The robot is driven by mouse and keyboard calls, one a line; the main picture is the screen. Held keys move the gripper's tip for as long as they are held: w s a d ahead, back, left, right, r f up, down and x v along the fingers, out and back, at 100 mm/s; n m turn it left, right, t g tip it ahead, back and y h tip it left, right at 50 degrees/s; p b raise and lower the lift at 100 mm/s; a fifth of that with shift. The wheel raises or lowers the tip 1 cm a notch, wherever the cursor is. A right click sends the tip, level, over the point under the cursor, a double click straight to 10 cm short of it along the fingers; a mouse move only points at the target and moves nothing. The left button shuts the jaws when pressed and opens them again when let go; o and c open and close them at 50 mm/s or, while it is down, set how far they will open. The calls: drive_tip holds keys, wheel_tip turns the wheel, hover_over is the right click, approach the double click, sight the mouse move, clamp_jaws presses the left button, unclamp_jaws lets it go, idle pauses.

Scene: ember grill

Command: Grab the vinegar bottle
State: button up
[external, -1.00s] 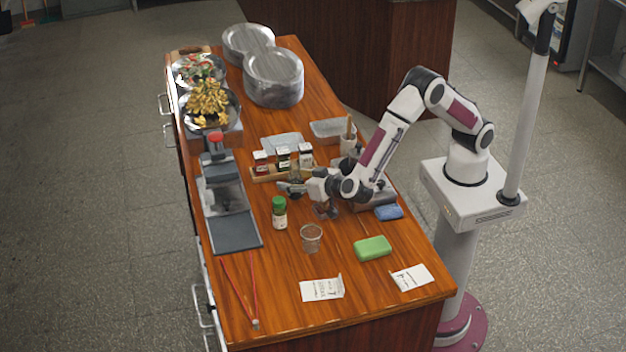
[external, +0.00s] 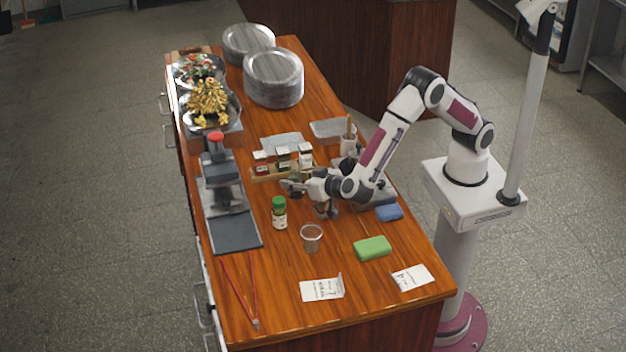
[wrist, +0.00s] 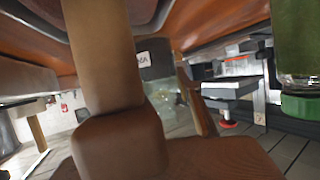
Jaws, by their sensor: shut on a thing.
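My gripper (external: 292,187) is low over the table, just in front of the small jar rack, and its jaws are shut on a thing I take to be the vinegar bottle. The bottle cannot be made out clearly in the external view, where the gripper and wrist cover that spot. In the wrist view, a large brown shape (wrist: 100,55) stands very close and fills the left and bottom; I cannot tell which part is bottle and which is gripper.
A green-capped bottle (external: 279,213) stands close in front of my gripper and shows at the right edge of the wrist view (wrist: 300,104). The rack (external: 263,175) holds small jars behind. A clear cup (external: 311,238), green sponge (external: 372,248) and blue sponge (external: 389,212) are nearer the front.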

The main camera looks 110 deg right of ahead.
drive_tip(key=shift+r, duration=0.35)
wheel_tip(320, 180, up, 9)
idle(1.3)
drive_tip(key=shift+r, duration=0.2)
